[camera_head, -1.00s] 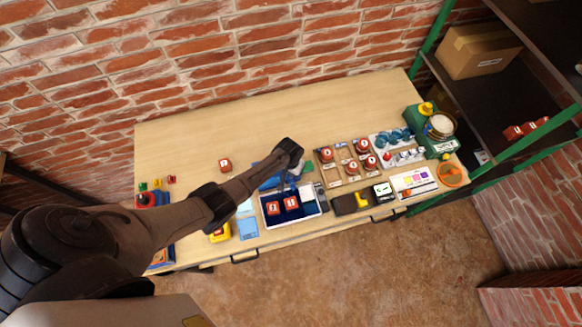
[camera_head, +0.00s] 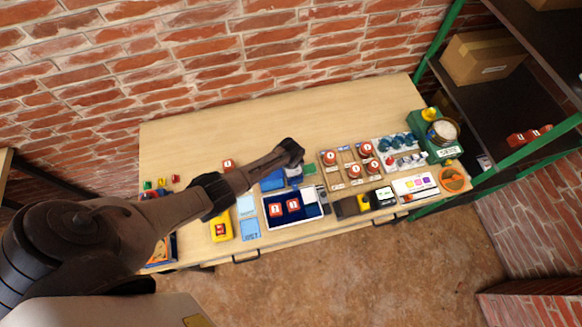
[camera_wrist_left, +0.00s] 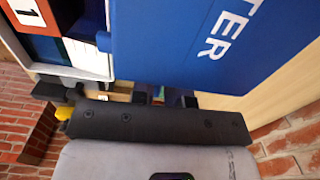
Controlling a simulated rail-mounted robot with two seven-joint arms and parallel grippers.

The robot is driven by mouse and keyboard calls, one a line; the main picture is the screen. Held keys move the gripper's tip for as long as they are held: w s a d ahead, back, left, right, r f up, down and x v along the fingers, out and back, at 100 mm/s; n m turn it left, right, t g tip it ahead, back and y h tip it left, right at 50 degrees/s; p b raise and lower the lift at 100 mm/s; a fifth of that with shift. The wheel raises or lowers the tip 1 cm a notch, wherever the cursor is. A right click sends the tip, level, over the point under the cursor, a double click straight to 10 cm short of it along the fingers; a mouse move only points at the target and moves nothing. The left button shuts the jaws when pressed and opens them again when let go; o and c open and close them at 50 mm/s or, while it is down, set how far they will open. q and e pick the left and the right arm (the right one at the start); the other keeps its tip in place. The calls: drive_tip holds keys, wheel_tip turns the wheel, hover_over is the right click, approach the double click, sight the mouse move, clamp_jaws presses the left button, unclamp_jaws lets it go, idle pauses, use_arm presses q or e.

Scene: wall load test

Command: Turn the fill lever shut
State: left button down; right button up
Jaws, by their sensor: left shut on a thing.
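A blue box (camera_head: 272,181) stands behind the navy tray on the bench, partly under my left arm. In the left wrist view a large blue face with white letters ending in "TER" (camera_wrist_left: 200,45) fills the upper middle. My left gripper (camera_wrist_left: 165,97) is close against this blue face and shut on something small. In the head view my wrist hides most of the gripper. The fill lever cannot be made out clearly; what the jaws hold is largely hidden and appears to be it. My right gripper is not in view.
The navy tray (camera_head: 300,218) holds red numbered blocks in front of the blue box. Right of it are a wooden rack (camera_head: 341,158) with red-topped pieces and a green scale (camera_head: 423,125). A yellow item (camera_head: 221,228) stands left. The bench's back (camera_head: 220,135) is clear.

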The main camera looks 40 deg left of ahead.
use_arm(q)
drive_tip(key=shift+m, duration=0.3)
idle(0.4)
drive_tip(key=c, duration=1.1)
unclamp_jaws()
drive_tip(key=shift+r, duration=0.1)
drive_tip(key=shift+r, duration=0.3)
wheel_tip(320, 180, up, 13)
drive_tip(key=shift+p, duration=1.1)
